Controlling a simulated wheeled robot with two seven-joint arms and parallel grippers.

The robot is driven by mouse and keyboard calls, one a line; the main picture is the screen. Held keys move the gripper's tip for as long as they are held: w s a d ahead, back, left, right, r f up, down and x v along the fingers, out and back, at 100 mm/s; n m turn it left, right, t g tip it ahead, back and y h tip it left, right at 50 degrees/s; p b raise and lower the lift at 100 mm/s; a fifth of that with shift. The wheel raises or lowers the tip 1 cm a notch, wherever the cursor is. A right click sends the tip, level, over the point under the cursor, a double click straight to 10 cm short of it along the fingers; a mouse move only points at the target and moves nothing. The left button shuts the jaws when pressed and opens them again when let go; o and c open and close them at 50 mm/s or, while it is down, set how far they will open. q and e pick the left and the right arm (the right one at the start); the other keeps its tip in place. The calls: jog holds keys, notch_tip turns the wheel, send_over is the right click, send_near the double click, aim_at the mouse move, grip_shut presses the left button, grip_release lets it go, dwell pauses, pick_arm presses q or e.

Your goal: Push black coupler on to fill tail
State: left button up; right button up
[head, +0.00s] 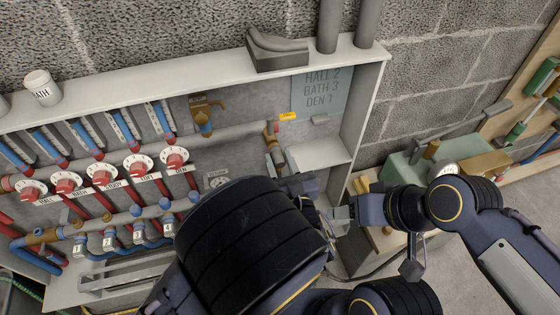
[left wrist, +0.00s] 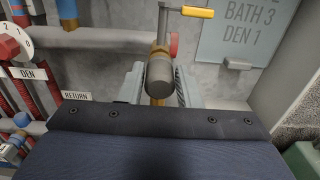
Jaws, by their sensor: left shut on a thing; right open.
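My left gripper (left wrist: 160,88) has its fingers on both sides of a dark grey cylinder, which looks like the coupler (left wrist: 160,75); its round end faces the left wrist camera. In that view the brass fill tail (left wrist: 161,49) is directly behind and above the cylinder, under a valve with a yellow lever (left wrist: 197,12). I cannot tell how far the coupler sits on the tail. In the head view the yellow lever (head: 288,117) is right of centre, and my left arm hides most of my left gripper (head: 302,186). My right gripper (head: 335,213) is open beside it, apart from the valve.
Red-and-white dials (head: 174,159) and blue and red pipes fill the cabinet's left. A dark grey block (head: 277,52) lies on the cabinet top (head: 190,80). The cabinet's right wall stands close to my grippers. A green case (head: 428,150) is at right.

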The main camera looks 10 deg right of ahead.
dwell(0.4)
pick_arm(q)
jog(key=o, duration=1.2)
jog(key=shift+w, duration=0.1)
